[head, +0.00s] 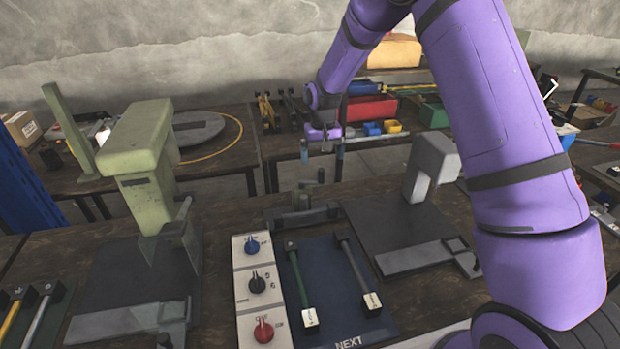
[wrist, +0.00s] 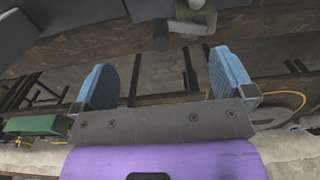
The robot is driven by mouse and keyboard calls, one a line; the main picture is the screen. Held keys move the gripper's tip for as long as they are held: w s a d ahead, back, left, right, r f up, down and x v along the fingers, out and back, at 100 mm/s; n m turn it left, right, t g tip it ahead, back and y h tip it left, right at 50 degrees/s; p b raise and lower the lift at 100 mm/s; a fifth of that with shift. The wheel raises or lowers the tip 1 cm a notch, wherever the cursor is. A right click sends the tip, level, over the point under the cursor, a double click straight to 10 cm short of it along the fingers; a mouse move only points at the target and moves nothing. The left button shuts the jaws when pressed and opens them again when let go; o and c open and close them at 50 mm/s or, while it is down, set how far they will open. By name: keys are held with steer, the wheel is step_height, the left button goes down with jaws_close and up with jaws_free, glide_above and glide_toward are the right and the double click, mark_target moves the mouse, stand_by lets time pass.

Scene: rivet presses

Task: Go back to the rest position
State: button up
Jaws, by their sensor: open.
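My purple arm reaches over from the right side of the head view. My gripper (head: 322,156) hangs above the back edge of the work table (head: 225,215), near the middle of the head view. In the wrist view, the two blue finger pads of my gripper (wrist: 162,65) stand wide apart with nothing between them. The gripper is open and touches nothing that I can see.
A green press (head: 140,150) stands left and a grey press (head: 432,165) right. Between them lie a knob panel (head: 250,270) and a blue mat (head: 335,270) with two handled tools. A red box (head: 370,108) sits on the back table.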

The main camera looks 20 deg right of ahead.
steer(key=s+d+r+t, duration=0.1)
steer(key=s+d+r, duration=0.1)
steer(key=s+r, duration=0.85)
steer(key=s+d+r+t, duration=0.25)
steer(key=s+r, duration=0.45)
steer(key=r, duration=0.7)
steer(key=s+d+r+t, duration=0.1)
steer(key=s+r, duration=0.1)
steer(key=s, duration=1)
steer(key=s+d+r, duration=0.1)
steer(key=s+r, duration=0.1)
steer(key=s, duration=1)
steer(key=shift+s+d+t, duration=0.25)
steer(key=shift+d+t, duration=0.05)
steer(key=shift+t, duration=0.05)
